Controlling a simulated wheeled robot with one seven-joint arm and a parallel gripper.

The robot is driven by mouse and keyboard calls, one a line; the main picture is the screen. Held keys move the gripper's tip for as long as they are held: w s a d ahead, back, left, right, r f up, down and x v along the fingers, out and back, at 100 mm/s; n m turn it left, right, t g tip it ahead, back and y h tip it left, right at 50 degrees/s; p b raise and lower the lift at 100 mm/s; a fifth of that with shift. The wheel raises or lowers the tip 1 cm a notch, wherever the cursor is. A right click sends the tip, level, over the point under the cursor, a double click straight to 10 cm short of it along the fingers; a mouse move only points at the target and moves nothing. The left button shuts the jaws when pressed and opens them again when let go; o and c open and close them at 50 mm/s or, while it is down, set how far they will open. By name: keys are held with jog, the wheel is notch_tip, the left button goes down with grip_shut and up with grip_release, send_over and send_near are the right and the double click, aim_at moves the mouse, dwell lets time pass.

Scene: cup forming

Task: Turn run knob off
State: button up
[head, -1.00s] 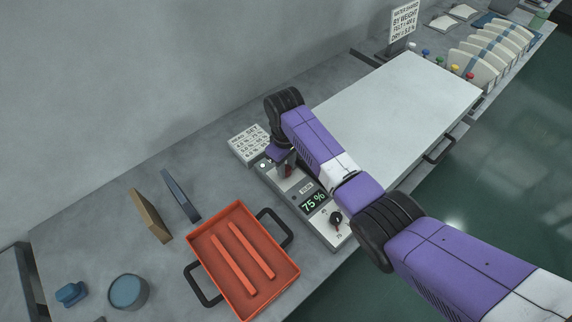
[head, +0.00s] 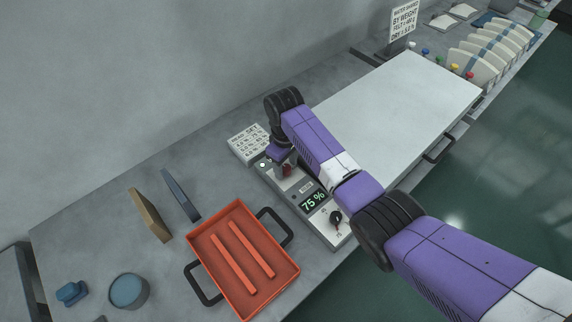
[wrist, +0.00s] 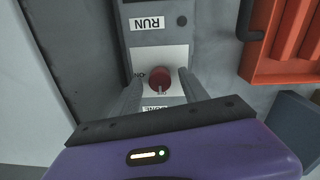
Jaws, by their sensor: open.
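The red run knob (wrist: 160,78) sits on a pale plate of the grey control box, below a RUN label in the wrist view. An ON label, upside down, is at its left. My gripper (wrist: 162,82) is open, with one finger on each side of the knob; I cannot tell whether they touch it. In the head view my gripper (head: 283,163) is down over the upper part of the control box (head: 325,233), and the red knob (head: 287,171) partly shows there. The exact direction of the knob's pointer is unclear.
The box also has a 75 % display (head: 313,201) and a black knob (head: 336,217). An orange tray (head: 203,247) with two bars stands left of it. A white sign block (head: 246,143) is behind, and a large pale board (head: 410,105) lies to the right.

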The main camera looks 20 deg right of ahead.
aim_at(286, 168)
jog(key=shift+r, duration=0.1)
notch_tip(286, 168, up, 8)
jog(key=shift+f+b, duration=0.2)
jog(key=shift+b, duration=0.4)
